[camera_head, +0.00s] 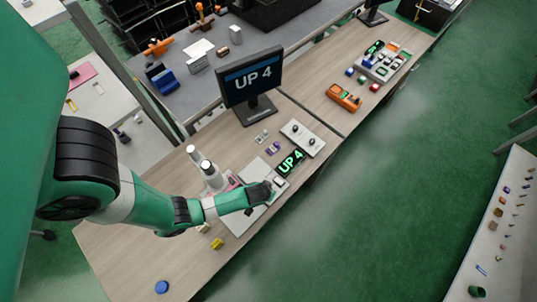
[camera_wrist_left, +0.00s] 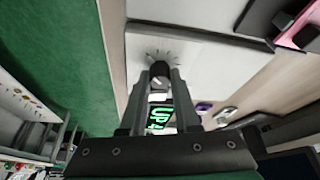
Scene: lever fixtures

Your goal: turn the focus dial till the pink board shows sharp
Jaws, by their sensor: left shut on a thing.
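My left gripper (camera_head: 265,194) reaches over a white panel (camera_wrist_left: 200,52) on the wooden bench. In the left wrist view its fingers (camera_wrist_left: 160,82) are shut on the dark round focus dial (camera_wrist_left: 159,69), with tick marks fanned on the panel behind it. A pink board (camera_wrist_left: 297,38) shows partly at the upper right of that view, under dark parts. A monitor (camera_head: 251,77) reads "UP 4". A small green-lit display (camera_head: 290,163) also reads "UP 4" and shows in the wrist view (camera_wrist_left: 158,117). My right gripper is not in view.
A white upright instrument (camera_head: 205,169) stands left of my gripper. A white box with dark knobs (camera_head: 302,138) lies right of the display. Yellow blocks (camera_head: 216,243) and a blue disc (camera_head: 162,287) lie at the near left. An orange device (camera_head: 344,97) lies farther right.

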